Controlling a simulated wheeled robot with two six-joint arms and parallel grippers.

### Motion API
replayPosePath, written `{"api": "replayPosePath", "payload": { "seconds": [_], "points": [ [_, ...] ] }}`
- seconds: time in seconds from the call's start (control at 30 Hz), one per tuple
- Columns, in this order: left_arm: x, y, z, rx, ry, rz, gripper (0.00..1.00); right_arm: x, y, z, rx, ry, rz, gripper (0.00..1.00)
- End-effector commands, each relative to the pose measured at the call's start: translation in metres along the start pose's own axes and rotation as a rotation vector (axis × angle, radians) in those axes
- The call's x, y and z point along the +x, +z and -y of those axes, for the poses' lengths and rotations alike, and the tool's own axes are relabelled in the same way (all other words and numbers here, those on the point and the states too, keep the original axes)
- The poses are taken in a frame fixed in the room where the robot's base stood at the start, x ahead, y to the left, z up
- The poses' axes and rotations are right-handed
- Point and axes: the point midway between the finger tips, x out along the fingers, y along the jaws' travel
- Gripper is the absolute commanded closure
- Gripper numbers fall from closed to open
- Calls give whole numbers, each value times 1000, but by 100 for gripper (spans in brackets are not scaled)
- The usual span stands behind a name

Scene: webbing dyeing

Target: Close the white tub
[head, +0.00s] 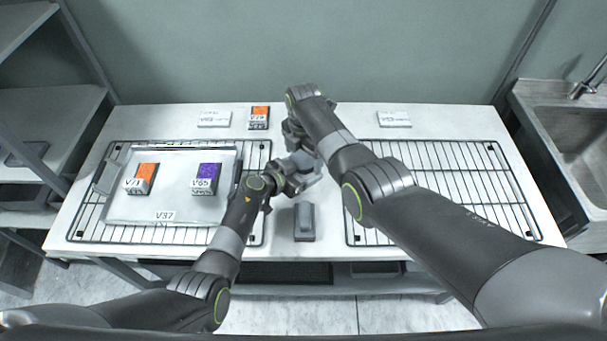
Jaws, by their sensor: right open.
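No white tub can be made out for certain. A light grey shape (312,180) shows at the middle of the table, mostly hidden by my arms; I cannot tell whether it is the tub or part of a gripper. My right gripper (302,163) is open, pointing down over the middle of the table, its fingertips hard to separate from what is below. My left gripper (291,178) is close beside it at the right end of the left arm; its jaws are not clear. I cannot tell whether either gripper touches anything.
A pale tray (165,216) labelled V37 lies on the left rack, holding an orange block (140,178) and a purple block (207,179). Another orange block (259,117) stands at the back. A small grey object (304,222) stands front centre. The right rack (450,165) looks empty.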

Motion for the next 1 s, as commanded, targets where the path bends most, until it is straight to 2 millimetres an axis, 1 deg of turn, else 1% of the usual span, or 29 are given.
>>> {"api": "replayPosePath", "payload": {
  "seconds": [0.2,0.5,0.57,0.67,0.77,1.0],
  "points": [
    [0,0,0,0,0,0,88,0,0,0,0,0,0,13],
    [0,0,0,0,0,0,88,0,0,0,0,0,1,52],
    [0,0,0,0,0,0,88,0,0,0,0,1,1,58],
    [0,0,0,0,0,0,88,0,0,0,14,1,1,58],
    [0,0,0,0,0,0,88,0,0,0,88,1,1,58],
    [0,0,0,0,0,0,88,0,0,0,417,1,0,58]
  ]
}}
